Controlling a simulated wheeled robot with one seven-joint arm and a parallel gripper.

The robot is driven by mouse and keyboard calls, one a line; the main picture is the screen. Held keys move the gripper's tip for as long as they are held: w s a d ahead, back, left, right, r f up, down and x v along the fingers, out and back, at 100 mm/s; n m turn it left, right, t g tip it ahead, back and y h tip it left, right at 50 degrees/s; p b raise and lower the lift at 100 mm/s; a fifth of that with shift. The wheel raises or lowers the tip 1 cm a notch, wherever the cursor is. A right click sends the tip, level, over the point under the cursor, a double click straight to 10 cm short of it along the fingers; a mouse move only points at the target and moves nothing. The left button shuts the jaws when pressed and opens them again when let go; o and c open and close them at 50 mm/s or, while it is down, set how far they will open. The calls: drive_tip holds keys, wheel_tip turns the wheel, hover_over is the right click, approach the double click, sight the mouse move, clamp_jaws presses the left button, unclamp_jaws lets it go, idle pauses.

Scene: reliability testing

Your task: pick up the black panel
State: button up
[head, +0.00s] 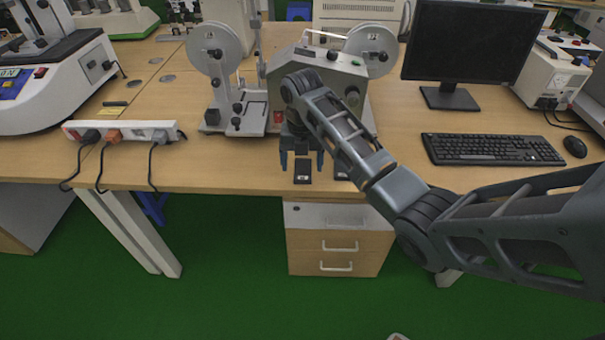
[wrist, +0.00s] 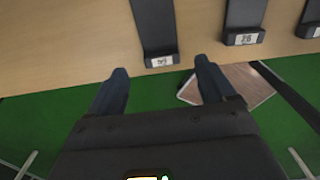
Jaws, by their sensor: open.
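A narrow black panel (head: 303,174) with a small white label lies at the front edge of the wooden table. In the wrist view the black panel (wrist: 154,28) lies flat, with its labelled end at the table edge. My gripper (head: 302,158) is open above the panel's near end in the head view. In the wrist view my gripper (wrist: 162,68) has its two fingertips apart on either side of the labelled end, with nothing held. I cannot tell the height between the fingers and the panel.
Similar black panels (wrist: 244,22) lie to the right along the table edge. A grey machine with white reels (head: 217,48) stands behind my gripper. A power strip (head: 123,131) is at left; a keyboard (head: 490,149) and monitor (head: 470,42) are at right. A drawer cabinet (head: 338,240) stands below.

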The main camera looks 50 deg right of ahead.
sight(303, 176)
wheel_tip(303, 176, down, 4)
drive_tip(key=shift+d+f, duration=0.1)
drive_tip(key=shift+d, duration=0.05)
drive_tip(key=shift+c, duration=0.2)
drive_tip(key=c, duration=1.1)
